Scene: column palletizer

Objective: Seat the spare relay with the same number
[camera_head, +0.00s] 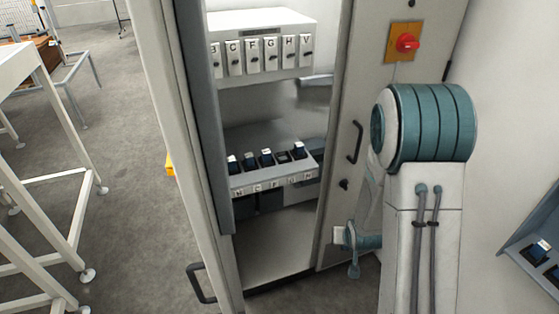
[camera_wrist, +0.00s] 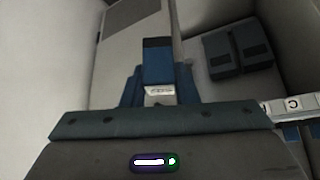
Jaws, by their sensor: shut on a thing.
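In the wrist view my gripper (camera_wrist: 158,84) is shut on a blue relay (camera_wrist: 158,66) with a dark end. A small pale label shows at its near end, too blurred to read. In the head view a lower shelf (camera_head: 275,181) in the open cabinet carries a row of sockets with lettered labels, a C among them. Several blue-black relays (camera_head: 266,158) stand in this row. One position (camera_head: 283,157) towards the right looks lower and darker than its neighbours. In the wrist view a label strip (camera_wrist: 293,104) marked C is at right. My gripper cannot be made out in the head view.
An upper row of white lettered units (camera_head: 252,57) hangs above the shelf. The cabinet frame (camera_head: 205,120) borders the opening at left. A red switch (camera_head: 406,43) is on the right panel. A tray (camera_head: 540,235) with relays is at far right. Two dark blocks (camera_wrist: 238,52) show in the wrist view.

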